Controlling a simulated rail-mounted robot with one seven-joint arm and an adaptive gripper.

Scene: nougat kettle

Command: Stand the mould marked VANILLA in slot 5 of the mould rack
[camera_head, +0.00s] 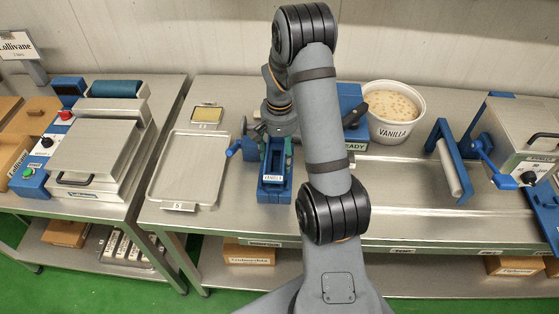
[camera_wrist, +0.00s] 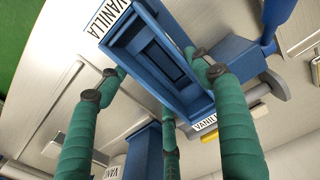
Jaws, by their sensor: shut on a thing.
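A blue, hollow, box-like mould (camera_wrist: 150,55) marked VANILLA lies between green padded fingers in the wrist view. It bears one VANILLA label at its upper left end, and another VANILLA label (camera_wrist: 205,123) shows near its lower end. My gripper (camera_head: 275,160) is shut on this mould. In the head view the blue mould (camera_head: 273,193) shows below the fingers, over the middle bench, with its VANILLA label facing front. I cannot tell whether it touches the bench or the blue fixture there. I cannot make out the mould rack or its slot 5 for certain.
A metal tray (camera_head: 160,184) with a tag reading 5 lies left of my gripper. A white VANILLA tub (camera_head: 397,108) stands right of my arm. A blue frame with a roller (camera_head: 448,165) stands farther right. Bare bench (camera_head: 400,190) lies between.

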